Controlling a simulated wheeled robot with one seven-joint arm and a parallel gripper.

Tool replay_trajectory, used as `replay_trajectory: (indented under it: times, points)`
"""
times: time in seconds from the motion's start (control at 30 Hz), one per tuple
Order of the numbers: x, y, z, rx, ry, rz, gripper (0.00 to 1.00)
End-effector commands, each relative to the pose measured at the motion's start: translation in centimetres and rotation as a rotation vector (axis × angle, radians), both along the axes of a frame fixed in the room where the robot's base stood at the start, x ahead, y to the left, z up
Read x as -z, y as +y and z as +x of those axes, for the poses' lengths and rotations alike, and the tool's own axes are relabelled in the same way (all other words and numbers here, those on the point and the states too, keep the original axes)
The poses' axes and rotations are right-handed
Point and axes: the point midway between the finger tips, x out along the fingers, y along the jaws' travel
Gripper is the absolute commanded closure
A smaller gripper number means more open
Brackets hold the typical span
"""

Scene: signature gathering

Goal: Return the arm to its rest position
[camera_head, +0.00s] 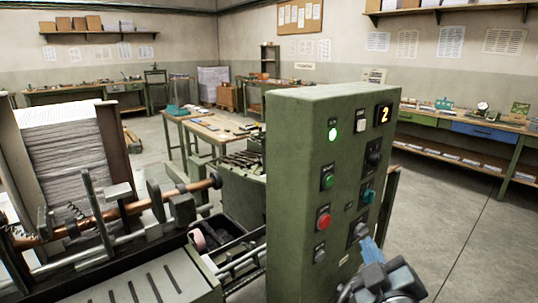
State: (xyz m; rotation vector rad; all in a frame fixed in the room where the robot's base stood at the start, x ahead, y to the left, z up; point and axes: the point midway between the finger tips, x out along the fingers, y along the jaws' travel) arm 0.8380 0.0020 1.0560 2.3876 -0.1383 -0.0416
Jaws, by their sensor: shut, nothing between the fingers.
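My gripper (369,247) is at the lower right, seen from behind, with its blue fingers shut and nothing visible between them. The fingertips are close to a dark knob (358,232) low on the green control cabinet (293,180). I cannot tell whether they touch it. My grey wrist fills the bottom edge below the fingers.
A machine with a copper-coloured roller (130,207) and a tall paper stack (68,150) stands at the left. A wooden-topped table (215,130) is behind the cabinet. A long bench (470,127) runs along the right wall. Open grey floor (455,220) lies right of the cabinet.

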Motion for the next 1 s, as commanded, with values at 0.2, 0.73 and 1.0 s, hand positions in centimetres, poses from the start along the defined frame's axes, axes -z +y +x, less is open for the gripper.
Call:
replay_trajectory:
  times: [0.2, 0.73, 1.0]
  points:
    - [5.9, 0.5, -8.6, -0.049, 0.061, 0.139, 1.0]
    - [9.9, 0.7, -29.1, -0.072, 0.172, 0.497, 1.0]
    - [7.7, 0.2, -37.6, -0.038, 0.212, 0.667, 1.0]
